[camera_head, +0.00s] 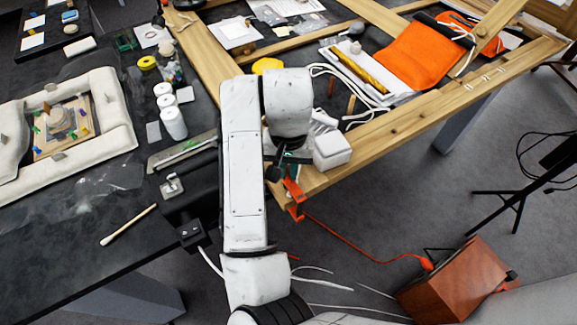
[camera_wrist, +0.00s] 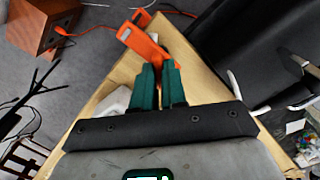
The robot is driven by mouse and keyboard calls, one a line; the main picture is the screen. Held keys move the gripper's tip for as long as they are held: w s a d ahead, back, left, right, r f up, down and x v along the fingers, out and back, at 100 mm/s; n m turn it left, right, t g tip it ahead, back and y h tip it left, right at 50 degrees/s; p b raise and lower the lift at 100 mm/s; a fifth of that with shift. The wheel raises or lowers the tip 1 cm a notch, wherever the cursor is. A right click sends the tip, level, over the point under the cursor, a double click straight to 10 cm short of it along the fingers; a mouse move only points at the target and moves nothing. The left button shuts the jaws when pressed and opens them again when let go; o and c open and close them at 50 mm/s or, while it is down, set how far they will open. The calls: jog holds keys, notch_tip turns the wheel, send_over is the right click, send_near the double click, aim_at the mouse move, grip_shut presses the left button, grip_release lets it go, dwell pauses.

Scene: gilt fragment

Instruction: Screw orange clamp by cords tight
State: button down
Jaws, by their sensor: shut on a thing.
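The orange clamp (camera_head: 293,194) sits at the near corner of the wooden frame, just past my white arm. In the wrist view the clamp (camera_wrist: 145,44) lies across the frame's corner, right at my fingertips. My gripper (camera_wrist: 159,68) has dark green fingers, close together and shut on part of the orange clamp. The exact contact is partly hidden between the fingers. In the head view my arm hides most of the gripper.
A white box-like block (camera_head: 332,150) stands on the frame beside the clamp. An orange cable (camera_head: 350,236) runs over the floor to a wooden box (camera_head: 455,284). Orange cloth (camera_head: 425,52) lies at the back. A black table (camera_head: 75,240) with white jars (camera_head: 173,123) is at left.

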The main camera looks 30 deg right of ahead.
jog(key=m, duration=0.3)
jog(key=shift+m, duration=0.4)
jog(key=m+b, duration=0.1)
jog(key=m, duration=0.2)
jog(key=shift+m, duration=0.3)
jog(key=m+b, duration=0.1)
jog(key=m, duration=0.2)
jog(key=shift+f+m, duration=0.1)
jog(key=shift+m, duration=0.2)
jog(key=m+b, duration=0.2)
jog(key=m, duration=0.2)
jog(key=m+b, duration=0.2)
jog(key=m, duration=0.2)
jog(key=m+b, duration=0.2)
jog(key=m, duration=0.1)
jog(key=shift+m, duration=0.4)
jog(key=m+b, duration=0.3)
jog(key=m, duration=0.2)
jog(key=shift+m, duration=0.3)
